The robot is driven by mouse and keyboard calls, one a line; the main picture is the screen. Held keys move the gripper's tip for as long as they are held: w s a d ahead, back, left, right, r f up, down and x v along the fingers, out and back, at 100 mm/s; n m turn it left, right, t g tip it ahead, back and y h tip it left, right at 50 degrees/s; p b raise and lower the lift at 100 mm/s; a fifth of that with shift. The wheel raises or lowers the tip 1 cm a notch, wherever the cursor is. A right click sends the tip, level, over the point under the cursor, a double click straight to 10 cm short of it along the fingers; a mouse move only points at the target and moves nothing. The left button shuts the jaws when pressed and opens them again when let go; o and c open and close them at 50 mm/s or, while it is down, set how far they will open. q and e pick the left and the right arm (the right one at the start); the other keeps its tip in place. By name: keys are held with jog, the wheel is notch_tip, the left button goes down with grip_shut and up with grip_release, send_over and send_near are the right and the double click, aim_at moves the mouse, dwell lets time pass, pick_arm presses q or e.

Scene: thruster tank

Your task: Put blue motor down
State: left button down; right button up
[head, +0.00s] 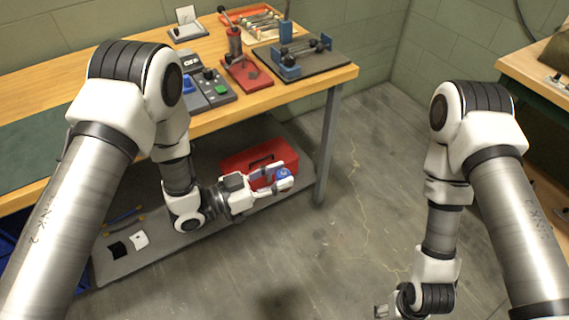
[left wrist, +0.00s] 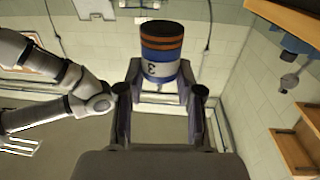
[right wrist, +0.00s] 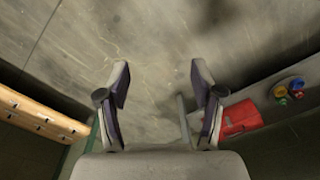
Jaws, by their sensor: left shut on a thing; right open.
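The blue motor (head: 283,174) is held in my left gripper (head: 272,180), in front of the wooden workbench's edge and below the level of its top. In the left wrist view the motor (left wrist: 162,62) is a cylinder with blue, white, orange and dark bands and a dark digit. It sits between the fingertips of my left gripper (left wrist: 160,85), which are shut on it. My right gripper (head: 382,311) is low at the bottom of the head view. In the right wrist view my right gripper (right wrist: 158,82) is open and empty above the floor.
The workbench (head: 215,122) carries a grey button box (head: 212,92), a red-based press (head: 240,75), a dark plate with a blue fixture (head: 300,62) and a tool tray (head: 262,22). A red toolbox (head: 240,160) is on the lower shelf. Another bench (head: 530,68) stands right.

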jog(key=w+a+r+n+t+y, duration=0.25)
jog(key=w+a+y, duration=0.35)
jog(key=w, duration=0.5)
jog(key=w+a+r+n+t+y, duration=0.2)
jog(key=w+a+t+y, duration=0.15)
jog(key=w+a, duration=0.55)
jog(key=w+a+r+n+g+y, duration=0.45)
jog(key=w+r+n+y, duration=0.25)
jog(key=r+n, duration=0.3)
jog(key=w+d+r+n+g+h, duration=0.4)
jog(key=r+n+g+h, duration=0.1)
jog(key=r+n+g, duration=0.5)
jog(key=shift+t, duration=0.75)
jog(key=x, duration=1.1)
jog(key=shift+a+f, duration=0.15)
jog(key=shift+f, duration=0.35)
jog(key=shift+n, duration=0.25)
